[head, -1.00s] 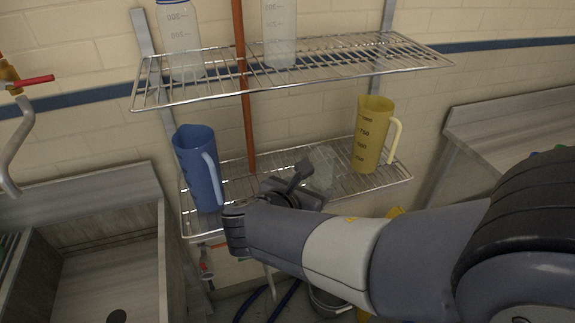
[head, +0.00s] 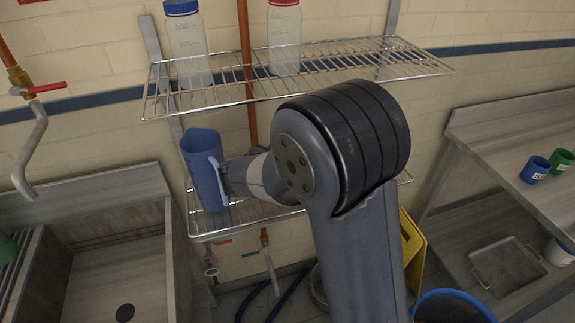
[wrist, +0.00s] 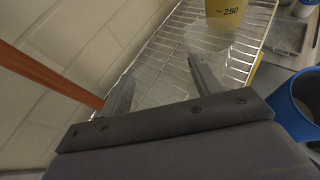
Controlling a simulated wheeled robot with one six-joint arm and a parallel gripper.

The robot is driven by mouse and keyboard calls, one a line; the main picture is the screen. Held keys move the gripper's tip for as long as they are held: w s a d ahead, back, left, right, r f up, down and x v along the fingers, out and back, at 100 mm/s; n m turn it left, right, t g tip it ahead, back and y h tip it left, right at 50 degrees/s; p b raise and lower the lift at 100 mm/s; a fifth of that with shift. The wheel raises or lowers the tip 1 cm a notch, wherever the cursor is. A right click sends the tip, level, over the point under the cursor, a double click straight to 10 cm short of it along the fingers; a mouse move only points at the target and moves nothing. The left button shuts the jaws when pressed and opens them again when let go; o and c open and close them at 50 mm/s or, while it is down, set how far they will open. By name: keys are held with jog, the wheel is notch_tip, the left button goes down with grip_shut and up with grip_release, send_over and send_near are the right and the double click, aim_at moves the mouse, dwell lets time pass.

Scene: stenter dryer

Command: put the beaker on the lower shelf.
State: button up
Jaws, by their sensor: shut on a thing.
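A clear beaker (wrist: 160,86) sits between the fingers of my gripper (wrist: 162,90) in the wrist view. The gripper is shut on it. Its outline is faint, and the lower shelf's wires (wrist: 245,62) show behind it. I cannot tell whether its base touches the shelf. In the head view my arm hides the gripper, the beaker and most of the lower shelf (head: 238,222); the shelf's left end shows.
A blue jug (head: 205,172) stands on the lower shelf's left end. A yellow jug (wrist: 228,22) stands on the shelf just beyond the beaker. The upper shelf (head: 355,68) holds two bottles (head: 186,45) (head: 284,40). A red-brown pipe (wrist: 45,75) runs close by.

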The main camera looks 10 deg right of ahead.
notch_tip(320, 180, down, 3)
jog(key=shift+r, duration=0.15)
jog(key=shift+w+f+p, duration=0.15)
jog(key=shift+f+p, duration=0.35)
jog(key=shift+f, duration=0.15)
jog(key=shift+f+b, duration=0.15)
jog(key=shift+b, duration=0.2)
jog(key=o, duration=1)
jog(key=shift+a+r+p, duration=0.15)
jog(key=shift+r+p, duration=0.15)
jog(key=shift+r, duration=0.1)
jog(key=b+v, duration=0.1)
jog(key=v, duration=1.1)
jog(key=shift+f, duration=0.1)
